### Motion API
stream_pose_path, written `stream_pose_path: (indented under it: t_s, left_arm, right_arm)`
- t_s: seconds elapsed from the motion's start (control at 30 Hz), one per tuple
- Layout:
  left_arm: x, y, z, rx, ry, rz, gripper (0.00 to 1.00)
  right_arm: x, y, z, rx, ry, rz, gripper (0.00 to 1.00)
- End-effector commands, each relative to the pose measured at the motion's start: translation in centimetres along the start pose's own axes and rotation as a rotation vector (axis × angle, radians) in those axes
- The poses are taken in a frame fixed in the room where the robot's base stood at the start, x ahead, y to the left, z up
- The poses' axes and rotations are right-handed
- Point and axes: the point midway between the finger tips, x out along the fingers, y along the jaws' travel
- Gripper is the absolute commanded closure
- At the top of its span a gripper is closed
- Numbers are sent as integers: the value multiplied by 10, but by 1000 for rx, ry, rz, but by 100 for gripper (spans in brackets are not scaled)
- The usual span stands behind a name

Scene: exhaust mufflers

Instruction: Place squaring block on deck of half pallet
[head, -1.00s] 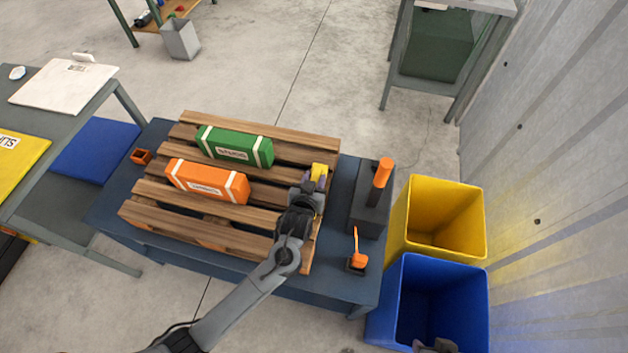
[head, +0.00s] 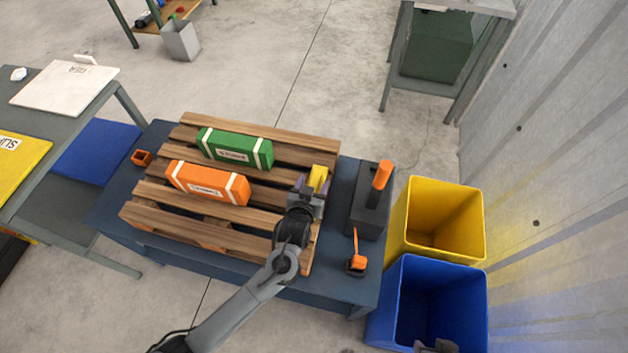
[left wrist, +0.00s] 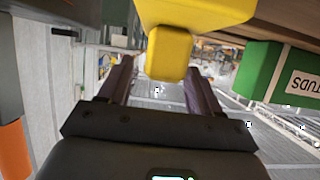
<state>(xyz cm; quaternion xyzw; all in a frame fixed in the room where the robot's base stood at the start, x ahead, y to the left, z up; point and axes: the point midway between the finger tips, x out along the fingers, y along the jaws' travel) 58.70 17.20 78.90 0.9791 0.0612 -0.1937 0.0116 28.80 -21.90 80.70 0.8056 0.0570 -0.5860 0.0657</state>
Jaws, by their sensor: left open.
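The yellow squaring block (head: 318,178) is at the right end of the wooden half pallet (head: 227,239), seemingly on its deck boards. My left gripper (head: 311,187) is open, just on the near side of the block. In the left wrist view the yellow block (left wrist: 195,20) is ahead of and between the spread purple fingers (left wrist: 157,75); I cannot tell whether they touch it. A dark part at the bottom edge of the head view may be my right gripper (head: 437,346); its fingers cannot be made out.
A green box (head: 235,147) and an orange box (head: 207,183) lie on the pallet. A dark block with an orange handle (head: 382,175) and a small orange tool (head: 357,262) stand right of it on the blue table. Yellow (head: 478,222) and blue (head: 480,305) bins stand further right.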

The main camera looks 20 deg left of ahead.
Motion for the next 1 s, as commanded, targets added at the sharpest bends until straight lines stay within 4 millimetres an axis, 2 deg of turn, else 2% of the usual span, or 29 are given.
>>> stream_pose_path:
  t_s: [0.2, 0.4, 0.53, 0.73, 0.87, 1.0]
  left_arm:
    - [-43, 0, -2, -2, -3, 2, 36]
    - [-76, 0, -2, -1, -3, 1, 36]
    - [-91, 0, -1, 0, -2, 1, 36]
    - [-102, 0, 1, -2, -12, 4, 36]
    - [-112, -3, 10, -7, -87, 39, 36]
    - [-139, -12, 27, 0, -263, 112, 36]
  right_arm:
    - [-14, 0, -5, 3, 0, -3, 57]
    - [-22, -1, -7, 7, 1, -6, 57]
    - [-25, -1, -8, 9, 1, -7, 57]
    - [-26, -1, -9, 9, 1, -8, 57]
    - [-26, -1, -9, 9, 1, -7, 57]
    - [-26, -1, -9, 7, 1, -6, 57]
